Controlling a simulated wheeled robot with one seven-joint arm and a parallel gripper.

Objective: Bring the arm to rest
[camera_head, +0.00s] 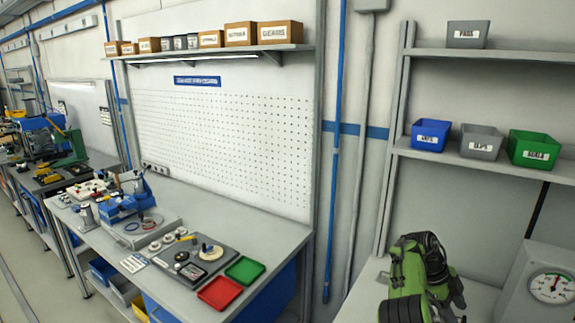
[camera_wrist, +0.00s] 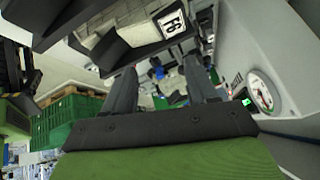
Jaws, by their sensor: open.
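My gripper (camera_wrist: 162,78) shows in the wrist view with its two dark fingers spread apart and nothing between them. My green and black arm (camera_head: 408,275) is folded up at the lower right of the head view, in front of the light surface beside the dial gauge. The fingertips cannot be made out in the head view. The dial gauge (camera_head: 551,287) stands to the right of the arm. It also shows in the wrist view (camera_wrist: 262,92), to the right of the fingers, with a gap between.
A workbench with a red tray (camera_head: 220,292), a green tray (camera_head: 245,269) and small parts stands left of my arm. Shelves at upper right hold a blue bin (camera_head: 431,135), a grey bin (camera_head: 481,142) and a green bin (camera_head: 534,149). A green crate (camera_wrist: 70,122) is left in the wrist view.

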